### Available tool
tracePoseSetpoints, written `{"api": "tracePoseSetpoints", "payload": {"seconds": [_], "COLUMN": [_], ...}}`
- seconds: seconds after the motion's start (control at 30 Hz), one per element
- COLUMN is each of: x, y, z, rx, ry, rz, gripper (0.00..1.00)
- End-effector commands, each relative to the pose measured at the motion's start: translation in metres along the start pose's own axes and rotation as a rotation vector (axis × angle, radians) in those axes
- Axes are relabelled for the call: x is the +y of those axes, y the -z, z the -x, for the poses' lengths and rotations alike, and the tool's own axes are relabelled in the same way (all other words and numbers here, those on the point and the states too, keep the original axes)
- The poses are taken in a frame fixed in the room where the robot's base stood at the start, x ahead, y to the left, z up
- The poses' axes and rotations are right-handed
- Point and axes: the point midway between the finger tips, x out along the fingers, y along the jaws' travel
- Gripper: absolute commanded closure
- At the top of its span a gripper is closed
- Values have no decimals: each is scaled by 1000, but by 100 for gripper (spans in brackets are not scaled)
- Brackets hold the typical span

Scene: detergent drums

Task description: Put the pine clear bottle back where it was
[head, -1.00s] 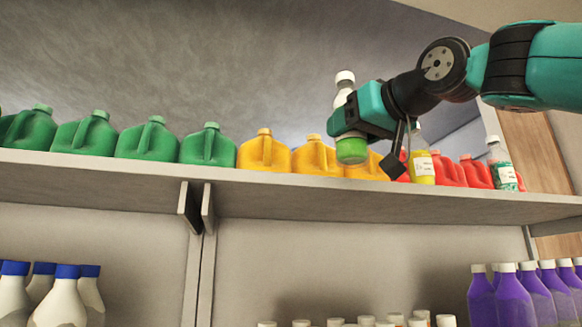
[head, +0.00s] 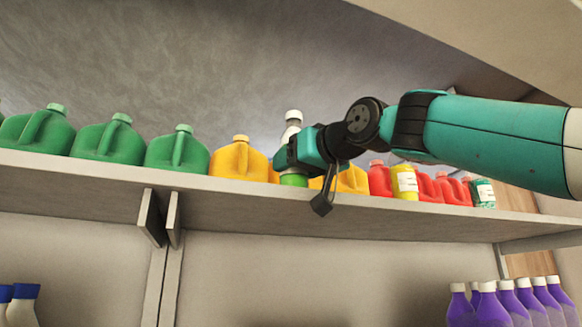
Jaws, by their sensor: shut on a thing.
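My gripper (head: 290,155) is shut on a clear bottle (head: 293,180) with a white cap and bright green contents at its base. I take this as the pine clear bottle. It is nearly upright, its cap above the jaws and its green base below them. The jaws hide its middle. It is at the upper shelf (head: 250,199), in front of the yellow jugs; I cannot tell whether its base touches the shelf.
Green jugs (head: 108,142) stand left, yellow jugs (head: 239,160) in the middle, red jugs (head: 380,180) right. Purple bottles (head: 487,306) are below.

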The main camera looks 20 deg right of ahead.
Motion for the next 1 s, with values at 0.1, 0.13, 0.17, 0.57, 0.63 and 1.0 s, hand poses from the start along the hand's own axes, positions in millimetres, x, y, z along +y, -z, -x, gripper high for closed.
{"api": "tracePoseSetpoints", "payload": {"seconds": [0.1,0.13,0.17,0.57,0.63,1.0], "x": [-2,-2,-2,-1,0,3], "y": [-1,-2,-4,-1,-2,-3], "z": [-2,-2,-1,-1,2,78], "rx": [-2,-2,-2,-4,-3,2], "ry": [3,4,4,2,1,-8], "rz": [0,0,0,0,0,2], "gripper": [75,75,75,16,16,16]}}
